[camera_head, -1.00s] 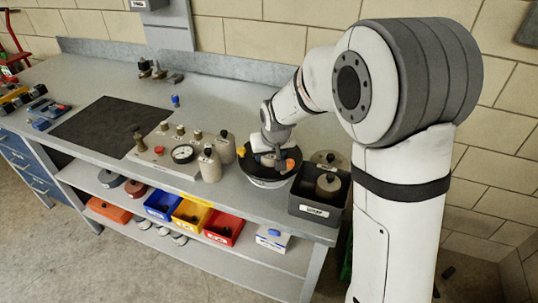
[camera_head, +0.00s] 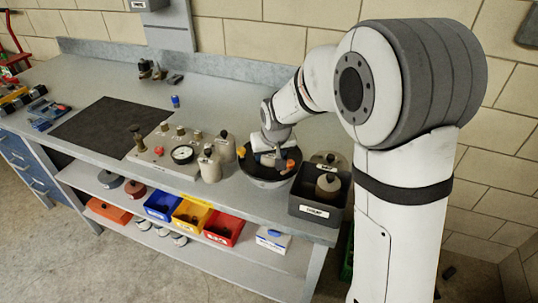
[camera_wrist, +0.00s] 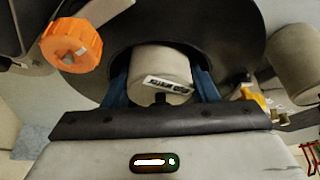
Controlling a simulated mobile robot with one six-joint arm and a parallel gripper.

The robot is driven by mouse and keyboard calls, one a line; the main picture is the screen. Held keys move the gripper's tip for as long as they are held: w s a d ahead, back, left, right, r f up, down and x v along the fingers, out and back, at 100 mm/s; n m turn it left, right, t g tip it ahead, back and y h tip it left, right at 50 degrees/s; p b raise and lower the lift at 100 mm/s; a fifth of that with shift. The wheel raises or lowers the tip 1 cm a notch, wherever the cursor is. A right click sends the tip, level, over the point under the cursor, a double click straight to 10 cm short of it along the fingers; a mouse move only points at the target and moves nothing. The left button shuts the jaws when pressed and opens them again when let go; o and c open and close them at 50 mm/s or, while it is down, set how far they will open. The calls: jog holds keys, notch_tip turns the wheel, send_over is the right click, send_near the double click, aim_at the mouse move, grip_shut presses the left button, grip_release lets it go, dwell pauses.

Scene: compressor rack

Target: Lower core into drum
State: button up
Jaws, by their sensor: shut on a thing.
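The drum (camera_head: 262,181) is a round, dark-topped vessel on the bench, left of a dark grey bin. In the wrist view its wide black top (camera_wrist: 225,35) surrounds a central opening. The core (camera_wrist: 160,68) is a pale beige cylinder with a small white label, too blurred to read. My gripper (camera_wrist: 160,85) is shut on the core, with a blue finger on each side. It also shows over the drum in the head view (camera_head: 275,150). The core lies within the outline of the opening. How deep it sits, and its lower end, are hidden.
An orange knob (camera_wrist: 72,45) stands at the drum's edge. The dark grey bin (camera_head: 318,208) holds a beige canister. Several beige canisters and a gauge panel (camera_head: 165,152) stand left of the drum. A black mat (camera_head: 110,127) lies further left.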

jog(key=shift+f, duration=0.15)
dwell(0.5)
dwell(0.5)
jog(key=shift+f+b, duration=0.1)
jog(key=shift+b, duration=0.3)
jog(key=shift+r, duration=0.2)
jog(key=shift+f+b, duration=0.3)
jog(key=shift+f, duration=0.1)
jog(key=shift+w+r, duration=0.1)
jog(key=shift+r, duration=0.2)
jog(key=shift+r, duration=0.2)
